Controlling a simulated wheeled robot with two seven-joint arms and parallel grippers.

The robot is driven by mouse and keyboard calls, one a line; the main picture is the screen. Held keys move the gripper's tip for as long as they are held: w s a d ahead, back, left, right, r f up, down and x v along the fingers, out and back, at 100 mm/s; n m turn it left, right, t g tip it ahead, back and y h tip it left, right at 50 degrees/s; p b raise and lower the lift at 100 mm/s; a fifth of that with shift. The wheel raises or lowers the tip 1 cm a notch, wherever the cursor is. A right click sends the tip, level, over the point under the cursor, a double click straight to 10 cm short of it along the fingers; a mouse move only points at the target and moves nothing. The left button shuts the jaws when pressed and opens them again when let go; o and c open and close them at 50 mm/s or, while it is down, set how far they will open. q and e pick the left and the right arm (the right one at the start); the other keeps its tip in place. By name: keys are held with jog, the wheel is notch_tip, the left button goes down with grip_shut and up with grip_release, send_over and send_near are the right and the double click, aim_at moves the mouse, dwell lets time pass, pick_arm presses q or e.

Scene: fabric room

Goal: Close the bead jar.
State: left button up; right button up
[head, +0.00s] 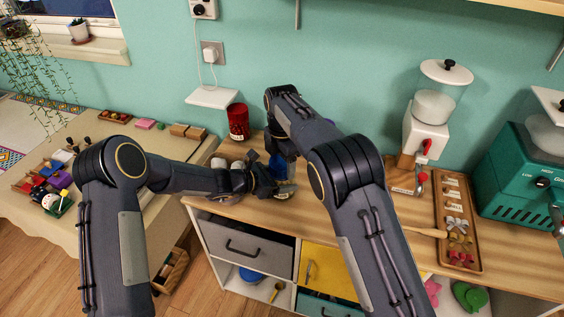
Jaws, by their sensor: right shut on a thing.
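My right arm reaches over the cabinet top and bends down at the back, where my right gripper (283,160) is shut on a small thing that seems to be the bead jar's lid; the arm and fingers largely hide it. My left gripper (284,188) reaches in from the left, just below the right one, at a small pale thing that may be the bead jar (283,196). Its fingers and the jar overlap, so I cannot tell whether it grips. The jar's mouth and any beads are hidden.
A dark red canister (238,122) stands behind on the left. On the right are a white dispenser (427,128), a wooden tray (442,205) of small pieces and a teal machine (522,175). A cloth-covered table (110,215) with toys is left. A small white shelf (211,98) juts from the wall.

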jog(key=m, duration=0.4)
jog(key=shift+m, duration=0.4)
jog(key=m, duration=0.5)
jog(key=o, duration=1.1)
jog(key=shift+a, duration=0.1)
jog(key=shift+s+a, duration=0.1)
jog(key=shift+s, duration=0.05)
